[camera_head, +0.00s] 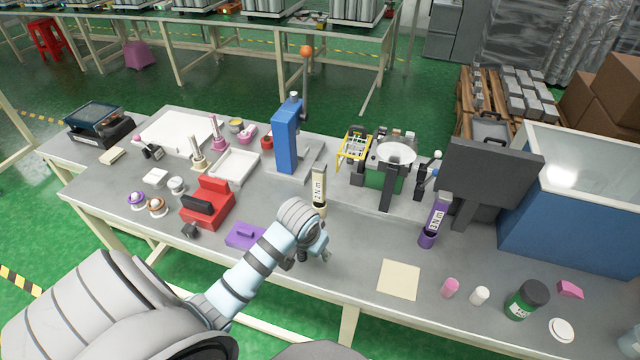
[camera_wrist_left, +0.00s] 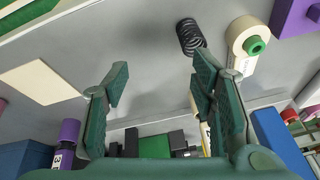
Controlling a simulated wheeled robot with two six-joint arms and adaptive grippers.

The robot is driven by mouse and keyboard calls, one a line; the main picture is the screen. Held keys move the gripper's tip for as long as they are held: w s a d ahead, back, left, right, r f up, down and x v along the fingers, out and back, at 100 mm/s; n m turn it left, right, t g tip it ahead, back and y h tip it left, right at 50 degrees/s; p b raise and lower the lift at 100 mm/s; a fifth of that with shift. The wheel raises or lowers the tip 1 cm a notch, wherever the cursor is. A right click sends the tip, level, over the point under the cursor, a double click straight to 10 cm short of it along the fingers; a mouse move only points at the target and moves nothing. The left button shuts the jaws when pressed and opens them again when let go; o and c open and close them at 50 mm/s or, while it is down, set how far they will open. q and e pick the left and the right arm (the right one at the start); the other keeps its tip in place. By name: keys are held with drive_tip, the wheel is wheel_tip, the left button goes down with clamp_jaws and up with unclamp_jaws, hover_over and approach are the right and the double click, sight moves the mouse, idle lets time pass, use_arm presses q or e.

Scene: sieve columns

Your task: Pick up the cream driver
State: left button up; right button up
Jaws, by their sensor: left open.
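The cream driver (camera_head: 319,192) stands upright on the grey bench, marked "2 N m", in front of the blue press. In the left wrist view, a cream strip that looks like this driver (camera_wrist_left: 205,137) shows low at right, mostly hidden behind a finger. My left gripper (camera_head: 316,257) is on the near side of the driver, apart from it. In the left wrist view its green fingers (camera_wrist_left: 158,85) are wide apart with nothing between them. My right gripper is not in view.
A purple driver (camera_head: 434,222) stands to the right. The blue press (camera_head: 286,137) is behind the cream driver. A black spring (camera_wrist_left: 190,37) and a cream ring with a green core (camera_wrist_left: 247,42) lie near my gripper. A cream sheet (camera_head: 399,280) lies flat at the right.

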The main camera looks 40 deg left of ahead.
sight(321, 174)
use_arm(q)
drive_tip(key=w+a+r+n, duration=0.2)
drive_tip(key=w+a+r, duration=0.35)
drive_tip(key=r, duration=0.35)
drive_tip(key=w+a+r+n, duration=0.1)
drive_tip(key=w+a+r, duration=0.3)
drive_tip(key=w+r, duration=0.4)
drive_tip(key=shift+t, duration=0.3)
drive_tip(key=x, duration=0.4)
drive_tip(key=b+x, duration=0.1)
drive_tip(key=x, duration=0.2)
drive_tip(key=s+x, duration=0.1)
drive_tip(key=x, duration=0.3)
drive_tip(key=shift+w+f, duration=0.1)
drive_tip(key=shift+f, duration=0.4)
clamp_jaws()
